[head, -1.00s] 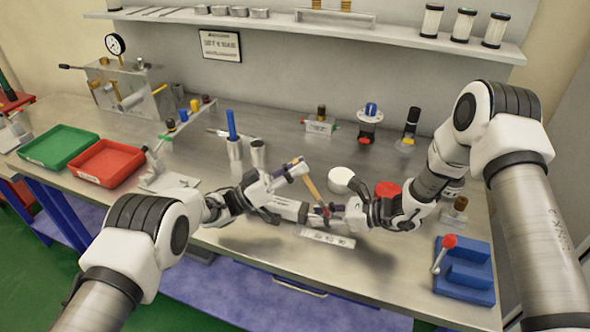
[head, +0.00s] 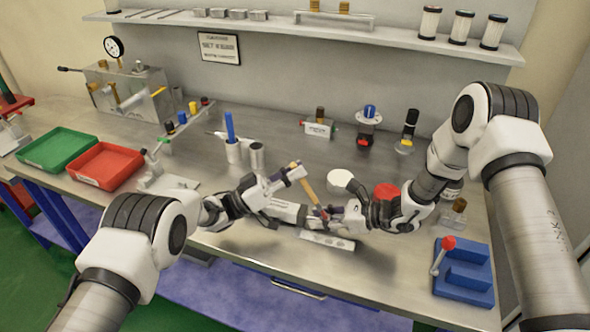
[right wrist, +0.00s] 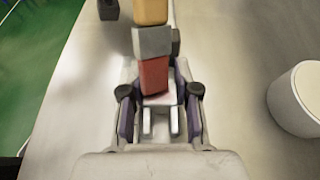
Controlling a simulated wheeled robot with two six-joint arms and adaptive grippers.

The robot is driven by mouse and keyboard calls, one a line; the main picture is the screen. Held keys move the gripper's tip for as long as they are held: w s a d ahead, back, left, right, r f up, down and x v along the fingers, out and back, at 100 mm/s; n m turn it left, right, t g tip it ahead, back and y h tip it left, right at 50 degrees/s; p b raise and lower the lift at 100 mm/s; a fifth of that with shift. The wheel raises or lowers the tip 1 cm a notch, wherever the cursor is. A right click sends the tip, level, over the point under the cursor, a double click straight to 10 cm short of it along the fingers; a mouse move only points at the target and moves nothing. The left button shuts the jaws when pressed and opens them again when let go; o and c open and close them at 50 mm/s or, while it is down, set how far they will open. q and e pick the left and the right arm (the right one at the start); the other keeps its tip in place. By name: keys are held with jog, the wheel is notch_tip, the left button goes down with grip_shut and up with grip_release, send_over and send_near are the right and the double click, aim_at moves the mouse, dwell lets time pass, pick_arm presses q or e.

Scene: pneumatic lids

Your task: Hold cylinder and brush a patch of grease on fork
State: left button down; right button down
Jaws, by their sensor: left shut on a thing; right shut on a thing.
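The brush (head: 309,188) has a wooden handle, a grey ferrule and red bristles. My left gripper (head: 291,173) is shut on its handle near the top. The brush (right wrist: 153,42) leans down with its red end at the fork (right wrist: 160,121), a pale two-pronged end piece; whether they touch I cannot tell. My right gripper (head: 334,213) is shut at the fork end of the cylinder (head: 288,211), a grey body lying sideways to its left. In the right wrist view the purple fingers of my right gripper (right wrist: 160,110) flank the fork. The brush hides much of the cylinder there.
A light strip with marks (head: 327,241) lies just in front. A white round pot (head: 340,179) and a red one (head: 386,190) stand close behind my right gripper. Red (head: 106,164) and green (head: 57,147) trays are at left.

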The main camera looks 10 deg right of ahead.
pick_arm(q)
jog(key=shift+s+a, duration=0.1)
jog(key=shift+s, duration=0.1)
jog(key=shift+w+d+r, duration=0.1)
jog(key=shift+w+d, duration=0.15)
jog(key=shift+w, duration=0.2)
jog(key=shift+s+a, duration=0.25)
jog(key=shift+s, duration=0.2)
jog(key=shift+w+d, duration=0.55)
jog(key=shift+w, duration=0.35)
dwell(0.4)
notch_tip(320, 180, up, 7)
dwell(0.7)
